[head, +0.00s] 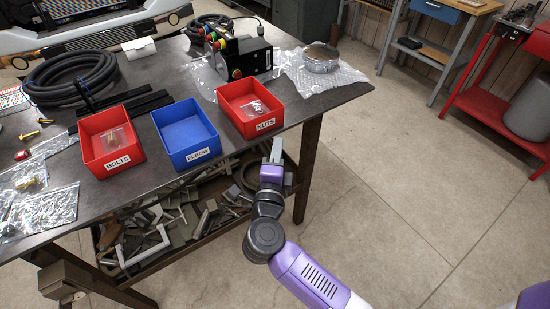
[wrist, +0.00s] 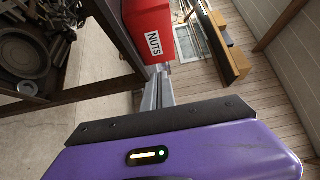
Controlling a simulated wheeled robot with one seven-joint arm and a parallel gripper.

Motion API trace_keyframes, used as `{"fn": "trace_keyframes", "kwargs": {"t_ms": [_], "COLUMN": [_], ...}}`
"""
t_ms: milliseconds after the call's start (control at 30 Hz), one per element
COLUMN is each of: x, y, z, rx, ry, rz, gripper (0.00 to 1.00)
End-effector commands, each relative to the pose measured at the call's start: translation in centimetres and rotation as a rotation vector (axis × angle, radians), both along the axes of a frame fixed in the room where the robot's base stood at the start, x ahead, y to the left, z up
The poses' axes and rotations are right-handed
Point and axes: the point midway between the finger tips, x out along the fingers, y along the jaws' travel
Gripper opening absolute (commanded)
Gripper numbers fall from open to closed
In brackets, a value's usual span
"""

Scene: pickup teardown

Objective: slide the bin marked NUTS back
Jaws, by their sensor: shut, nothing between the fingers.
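The red bin marked NUTS (head: 249,104) sits at the right front of the dark workbench, its white label facing me. A small clear bag with something inside lies in it. In the wrist view the same NUTS bin (wrist: 148,30) shows at the top, just beyond the fingers. My gripper (head: 275,148) is shut and empty, just in front of and a little below the bin's front face. In the wrist view my gripper (wrist: 158,90) points toward the bin's lower edge; I cannot tell whether it touches.
The blue ELBOW bin (head: 185,133) and the red BOLTS bin (head: 110,141) stand left of it. Behind it are a black control box (head: 240,56) and a round metal part on bubble wrap (head: 320,58). A lower shelf of metal scraps (head: 170,222) lies under the workbench (head: 310,106).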

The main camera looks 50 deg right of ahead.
Motion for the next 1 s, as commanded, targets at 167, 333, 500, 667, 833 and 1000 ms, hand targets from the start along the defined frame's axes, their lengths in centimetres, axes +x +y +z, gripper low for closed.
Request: {"fn": "trace_keyframes", "kwargs": {"t_ms": [167, 333, 500, 667, 833, 1000], "x": [2.0, 4.3, 5.3, 5.5, 5.5, 6.7], "y": [-2.6, -3.0, -3.2, -3.2, -3.2, -3.4], "z": [0.1, 0.0, 0.0, 0.0, 0.0, 0.2], "rx": [0.001, 0.0, 0.0, -0.001, -0.001, -0.001], "ry": [-0.001, 0.0, 0.0, 0.001, 0.001, 0.0], "rz": [0.0, 0.0, 0.0, 0.001, 0.001, 0.001], "gripper": [0.0, 0.0, 0.0, 0.0, 0.0, 0.0]}}
